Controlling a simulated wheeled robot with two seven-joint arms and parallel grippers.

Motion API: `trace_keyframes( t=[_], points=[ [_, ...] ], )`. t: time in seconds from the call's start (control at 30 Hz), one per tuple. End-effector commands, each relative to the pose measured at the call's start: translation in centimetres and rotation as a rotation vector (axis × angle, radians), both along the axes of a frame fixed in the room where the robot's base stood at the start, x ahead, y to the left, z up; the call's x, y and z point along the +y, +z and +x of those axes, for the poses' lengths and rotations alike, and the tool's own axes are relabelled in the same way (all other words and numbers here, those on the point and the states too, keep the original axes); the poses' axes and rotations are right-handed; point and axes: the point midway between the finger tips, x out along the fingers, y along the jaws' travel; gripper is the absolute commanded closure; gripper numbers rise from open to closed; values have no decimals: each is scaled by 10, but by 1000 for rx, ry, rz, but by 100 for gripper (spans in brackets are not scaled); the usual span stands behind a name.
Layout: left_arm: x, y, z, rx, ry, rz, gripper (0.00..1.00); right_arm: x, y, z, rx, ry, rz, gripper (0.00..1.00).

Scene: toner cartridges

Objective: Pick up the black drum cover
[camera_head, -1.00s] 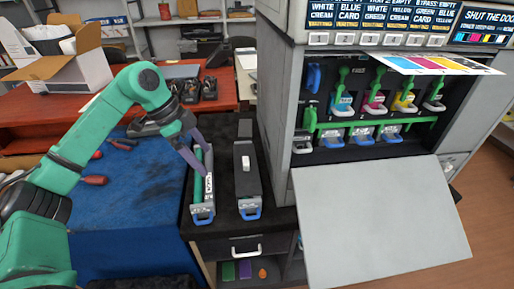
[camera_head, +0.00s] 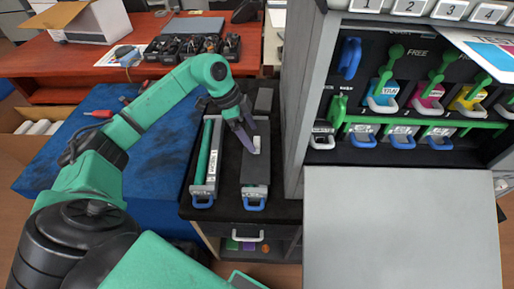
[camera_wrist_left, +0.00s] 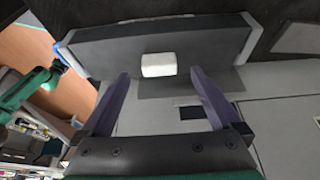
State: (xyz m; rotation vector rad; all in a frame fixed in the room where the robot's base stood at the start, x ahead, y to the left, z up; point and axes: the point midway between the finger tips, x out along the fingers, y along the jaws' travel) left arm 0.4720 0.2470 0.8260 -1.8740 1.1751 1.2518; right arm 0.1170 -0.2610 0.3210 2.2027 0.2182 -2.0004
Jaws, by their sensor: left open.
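The black drum cover (camera_head: 256,172) is a long dark block with a white knob (camera_head: 257,145) on top and a blue handle at its near end. It lies on the dark cabinet top, right of an open drum unit with a green roller (camera_head: 205,155). My left gripper (camera_head: 250,146) is over the cover at the white knob. In the left wrist view the cover (camera_wrist_left: 205,42) spans the top, and the white knob (camera_wrist_left: 158,65) sits ahead of and between the spread fingers (camera_wrist_left: 160,85). The gripper is open and empty. My right gripper is not in view.
The printer's open grey door (camera_head: 400,235) stands close on the right, below toner slots with green levers (camera_head: 387,75). A blue mat (camera_head: 60,140) with a red-handled tool (camera_head: 98,114) lies left. A red desk (camera_head: 85,62) is behind.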

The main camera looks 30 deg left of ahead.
Motion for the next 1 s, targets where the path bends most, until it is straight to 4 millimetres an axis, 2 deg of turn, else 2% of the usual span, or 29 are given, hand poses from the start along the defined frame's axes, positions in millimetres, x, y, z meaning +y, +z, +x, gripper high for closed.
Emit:
trace_keyframes(
  t=[0.1, 0.17, 0.37, 0.4, 0.47, 0.6, 0.87, 1.0],
  points=[
    [-9, -22, 3, 4, -1, -3, 3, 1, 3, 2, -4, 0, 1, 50],
    [-11, -29, 4, 2, 0, -2, 3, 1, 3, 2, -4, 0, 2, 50],
    [-12, -31, 5, 1, 0, 0, 3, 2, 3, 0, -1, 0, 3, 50],
    [-12, -31, 5, 1, 0, 0, 18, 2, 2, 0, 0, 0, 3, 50],
    [-12, -31, 5, 1, 0, 0, 41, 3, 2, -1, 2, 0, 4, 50],
    [-12, -31, 5, 1, 0, 0, 94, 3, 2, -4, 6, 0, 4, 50],
    [-12, -29, 5, 0, 0, 0, 95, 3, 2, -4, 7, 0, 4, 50],
    [-12, -17, 6, -3, -1, 0, 95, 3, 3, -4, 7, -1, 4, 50]
  ],
)
